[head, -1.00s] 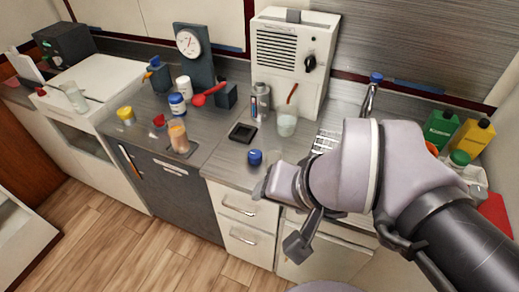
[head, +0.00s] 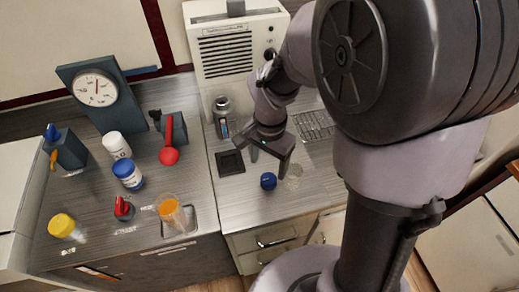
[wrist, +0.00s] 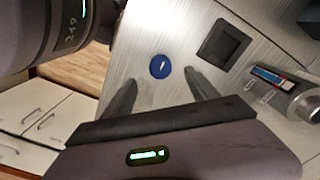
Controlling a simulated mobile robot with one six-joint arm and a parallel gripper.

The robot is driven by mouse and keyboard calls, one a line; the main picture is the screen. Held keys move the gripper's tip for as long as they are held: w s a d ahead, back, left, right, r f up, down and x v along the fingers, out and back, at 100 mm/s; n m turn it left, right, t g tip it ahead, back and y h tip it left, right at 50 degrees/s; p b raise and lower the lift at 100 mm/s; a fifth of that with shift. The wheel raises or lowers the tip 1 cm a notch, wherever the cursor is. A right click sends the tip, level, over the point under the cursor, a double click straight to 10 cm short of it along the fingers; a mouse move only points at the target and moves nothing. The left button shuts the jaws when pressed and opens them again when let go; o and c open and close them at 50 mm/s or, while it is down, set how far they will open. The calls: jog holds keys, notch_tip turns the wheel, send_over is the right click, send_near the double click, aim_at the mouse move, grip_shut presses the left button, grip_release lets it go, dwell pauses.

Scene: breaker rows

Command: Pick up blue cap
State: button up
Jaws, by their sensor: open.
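The blue cap (head: 268,181) sits on the grey counter near its front edge. It also shows in the wrist view (wrist: 160,67), round and with a small pale mark on top. My gripper (head: 268,164) is open and empty, pointing down over the counter just behind the cap. In the wrist view, the two fingers (wrist: 160,82) are spread, and the cap lies just beyond their tips, between their lines. I see no contact with the cap.
A faint clear round object (head: 293,177) stands close to the cap's right. A black square tray (head: 230,163) lies to the left. A grey canister (head: 222,115) stands behind the tray. A white vented machine (head: 232,50) rises at the back. Drawers (head: 268,240) are below the counter edge.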

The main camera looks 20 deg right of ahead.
aim_at(269, 179)
notch_tip(269, 179, down, 4)
jog(key=shift+r+b, duration=0.15)
jog(key=shift+b, duration=0.35)
jog(key=f+b, duration=0.1)
jog(key=f, duration=0.1)
jog(key=f+b, duration=0.2)
jog(key=f, duration=0.1)
jog(key=shift+w+d+f, duration=0.15)
jog(key=shift+d+f, duration=0.1)
jog(key=shift+f, duration=0.1)
jog(key=shift+r, duration=0.2)
jog(key=shift+c, duration=0.2)
jog(key=c, duration=1.4)
